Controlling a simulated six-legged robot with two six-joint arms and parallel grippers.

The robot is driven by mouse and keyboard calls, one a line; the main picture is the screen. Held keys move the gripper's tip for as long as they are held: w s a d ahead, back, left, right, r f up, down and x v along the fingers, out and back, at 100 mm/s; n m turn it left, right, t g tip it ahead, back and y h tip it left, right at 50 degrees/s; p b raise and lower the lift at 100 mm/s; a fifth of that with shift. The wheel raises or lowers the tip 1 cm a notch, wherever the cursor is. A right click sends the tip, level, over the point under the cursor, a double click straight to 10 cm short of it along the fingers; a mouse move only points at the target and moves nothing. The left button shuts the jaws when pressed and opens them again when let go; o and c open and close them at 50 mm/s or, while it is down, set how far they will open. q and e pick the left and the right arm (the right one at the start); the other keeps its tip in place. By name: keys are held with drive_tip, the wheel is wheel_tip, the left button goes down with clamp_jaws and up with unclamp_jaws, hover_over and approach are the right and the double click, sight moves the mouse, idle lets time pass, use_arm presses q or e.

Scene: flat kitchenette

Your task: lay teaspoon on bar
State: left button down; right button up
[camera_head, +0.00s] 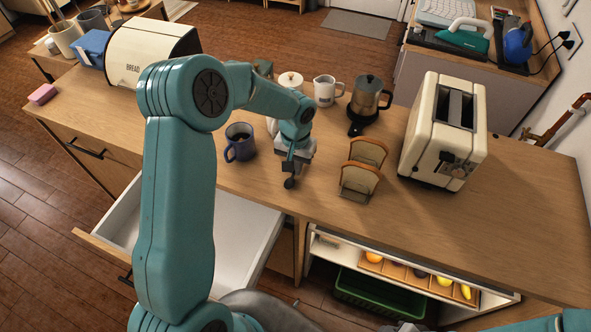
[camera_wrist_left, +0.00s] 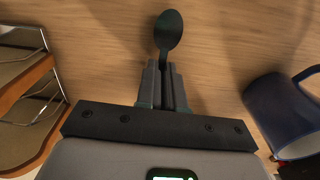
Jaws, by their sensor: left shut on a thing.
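My left gripper (camera_head: 290,165) is over the wooden bar (camera_head: 235,178), between the blue mug and the toast rack, pointing down. It is shut on the dark teaspoon (camera_wrist_left: 168,35). In the left wrist view the spoon's bowl sticks out past the fingertips (camera_wrist_left: 167,88), and its handle is hidden between the jaws. In the head view the teaspoon (camera_head: 289,183) is a small dark shape below the gripper, near the bar's front edge. I cannot tell whether it touches the bar top. My right gripper is not in view.
A blue mug (camera_head: 240,142) stands left of my gripper, a toast rack (camera_head: 360,178) right of it. A cream toaster (camera_head: 444,130), a coffee press (camera_head: 369,97) and a white mug (camera_head: 325,91) stand farther off. An open drawer (camera_head: 245,225) juts out below. The bar's right end is clear.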

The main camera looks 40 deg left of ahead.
use_arm(q)
drive_tip(key=shift+a+f, duration=0.15)
drive_tip(key=shift+f, duration=0.1)
drive_tip(key=shift+w+d+f, duration=0.1)
drive_tip(key=shift+d+f, duration=0.05)
drive_tip(key=shift+d, duration=0.05)
drive_tip(key=shift+f, duration=0.15)
drive_tip(key=c, duration=1.3)
unclamp_jaws()
drive_tip(key=shift+a, duration=0.15)
drive_tip(key=shift+o, duration=0.2)
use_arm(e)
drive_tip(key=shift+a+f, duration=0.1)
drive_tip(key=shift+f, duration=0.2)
